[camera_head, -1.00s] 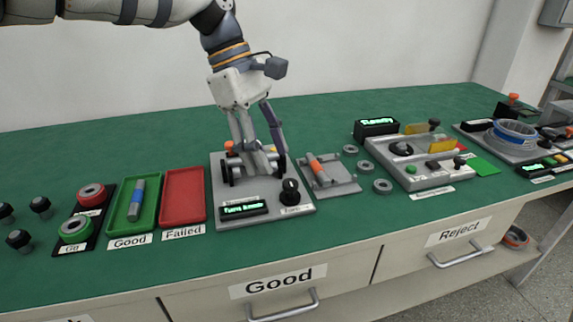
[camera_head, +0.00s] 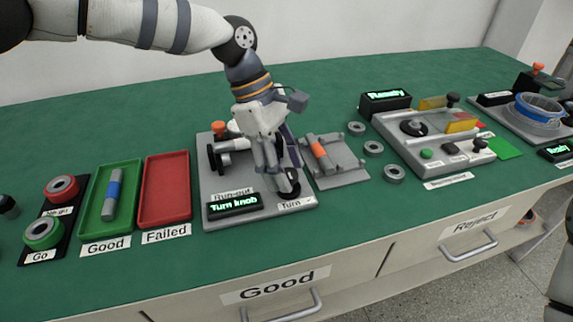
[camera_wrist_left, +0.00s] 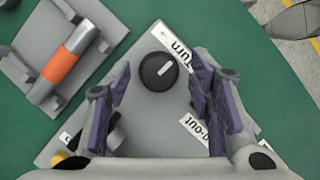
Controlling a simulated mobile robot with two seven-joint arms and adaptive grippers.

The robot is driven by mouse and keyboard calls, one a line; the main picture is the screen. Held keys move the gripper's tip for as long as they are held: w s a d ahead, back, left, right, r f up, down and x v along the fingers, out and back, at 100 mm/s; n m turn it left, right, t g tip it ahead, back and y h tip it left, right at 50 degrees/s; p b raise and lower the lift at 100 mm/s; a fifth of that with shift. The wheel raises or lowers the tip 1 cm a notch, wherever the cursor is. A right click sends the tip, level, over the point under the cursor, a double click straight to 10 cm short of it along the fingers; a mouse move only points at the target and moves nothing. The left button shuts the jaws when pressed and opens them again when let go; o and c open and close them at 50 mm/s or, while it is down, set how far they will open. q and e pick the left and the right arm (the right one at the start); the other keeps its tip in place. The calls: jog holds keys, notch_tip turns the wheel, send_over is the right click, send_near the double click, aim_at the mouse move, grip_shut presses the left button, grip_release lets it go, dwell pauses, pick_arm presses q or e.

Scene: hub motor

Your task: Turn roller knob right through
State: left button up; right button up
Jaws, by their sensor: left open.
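The black roller knob (camera_wrist_left: 158,71) with a white pointer line sits on the grey run-out station (camera_head: 222,187), beside a "Turn" label. In the head view the knob (camera_head: 289,186) is partly hidden by my left gripper (camera_head: 278,188). In the left wrist view my left gripper (camera_wrist_left: 161,92) is open, with its purple-padded fingers apart on either side of the knob's line. No finger visibly closes on the knob. The station's display (camera_head: 234,204) reads "Turn knob". The roller supports behind are partly hidden by my gripper. My right gripper is not in view.
A fixture (camera_head: 345,172) with an orange-banded grey shaft (camera_head: 320,153) lies right of the station. Several grey rings, including one ring (camera_head: 373,148), lie further right. A red tray (camera_head: 165,190) and a green tray (camera_head: 95,215) stand left.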

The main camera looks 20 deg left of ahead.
pick_arm(q)
jog(key=shift+f, duration=0.1)
jog(key=c, duration=1.1)
jog(key=shift+c, duration=0.2)
